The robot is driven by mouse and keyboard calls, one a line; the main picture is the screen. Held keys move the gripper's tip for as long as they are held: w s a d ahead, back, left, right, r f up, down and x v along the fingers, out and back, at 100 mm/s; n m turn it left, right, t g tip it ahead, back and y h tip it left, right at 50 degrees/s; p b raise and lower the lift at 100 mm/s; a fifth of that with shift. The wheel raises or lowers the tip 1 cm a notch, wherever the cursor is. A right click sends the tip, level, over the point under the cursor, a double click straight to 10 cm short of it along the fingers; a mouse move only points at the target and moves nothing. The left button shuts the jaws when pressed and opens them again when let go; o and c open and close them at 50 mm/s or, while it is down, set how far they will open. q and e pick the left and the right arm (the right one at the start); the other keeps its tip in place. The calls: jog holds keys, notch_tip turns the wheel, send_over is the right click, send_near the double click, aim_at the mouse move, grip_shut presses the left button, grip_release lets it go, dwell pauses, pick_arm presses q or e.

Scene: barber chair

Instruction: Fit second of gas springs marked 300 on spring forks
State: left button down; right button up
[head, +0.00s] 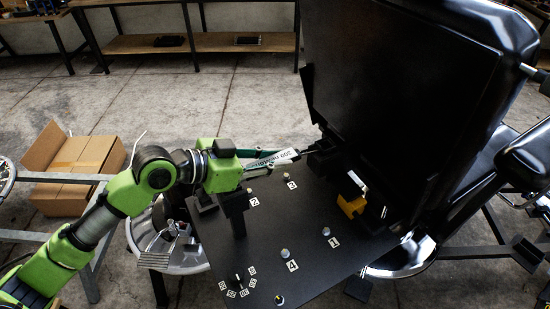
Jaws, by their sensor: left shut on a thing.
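A gas spring (272,158) with a white label that reads 300 upside down lies nearly level, its right end close to dark brackets at the base of the black chair back (400,90). My left gripper (236,188) is at the spring's left end and shut on it; the fingers are mostly hidden by the green wrist. A dark green rod (256,152) runs just behind the spring. I cannot tell whether the spring's right end touches a fork. The spring forks are too dark to make out. My right gripper is not in view.
A black plate (255,240) below carries studs marked 1 to 4 and a dial (238,280). A yellow block (352,206) with a white-labelled piece above it stands at the plate's right. An open cardboard box (70,165) sits at the left. Workbenches stand at the back.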

pick_arm(q)
jog(key=shift+r, duration=0.1)
jog(key=shift+f+b, duration=0.35)
jog(key=shift+f, duration=0.3)
dwell(0.3)
jog(key=c, duration=1.8)
grip_release()
jog(key=shift+o, duration=0.2)
jog(key=shift+a, duration=0.15)
jog(key=v, duration=1.1)
jog(key=shift+s+a+r, duration=0.2)
jog(key=shift+a, duration=0.05)
